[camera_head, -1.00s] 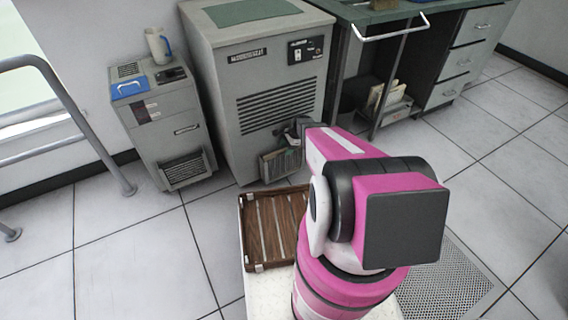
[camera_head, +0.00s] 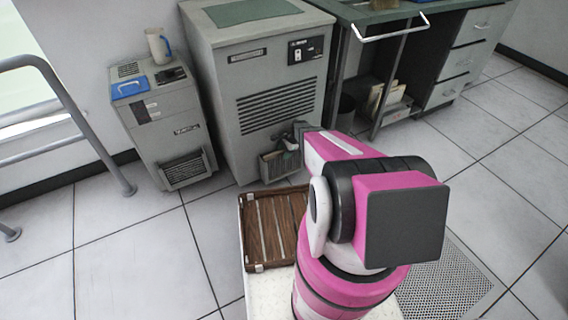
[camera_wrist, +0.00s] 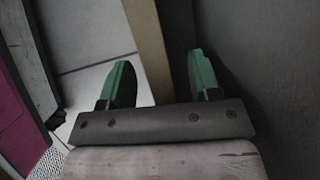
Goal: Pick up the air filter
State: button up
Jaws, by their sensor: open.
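A thin, framed panel that looks like the air filter (camera_head: 279,168) stands upright low at the front of the large grey machine. My gripper (camera_head: 290,143) is right above its top edge, and my arm hides part of the area. In the wrist view, the open green fingers of my gripper (camera_wrist: 160,80) are on either side of a tan strip, which looks like the filter's edge (camera_wrist: 148,35).
The large grey machine (camera_head: 265,75) is close to my gripper; a dark surface fills the wrist view's right side. A smaller grey cabinet (camera_head: 165,125) stands to the left. A brown slatted tray (camera_head: 272,228) is nearer me.

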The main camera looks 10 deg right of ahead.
jog(key=c, duration=1)
jog(key=shift+o, duration=0.2)
jog(key=shift+r, duration=0.15)
notch_tip(320, 180, up, 18)
jog(key=shift+f, duration=0.1)
grip_shut()
jog(key=s+d, duration=0.2)
jog(key=s, duration=0.6)
jog(key=s+d, duration=0.3)
jog(key=s, duration=0.6)
jog(key=shift+d+r, duration=0.2)
jog(key=shift+d, duration=0.1)
jog(key=shift+s, duration=0.1)
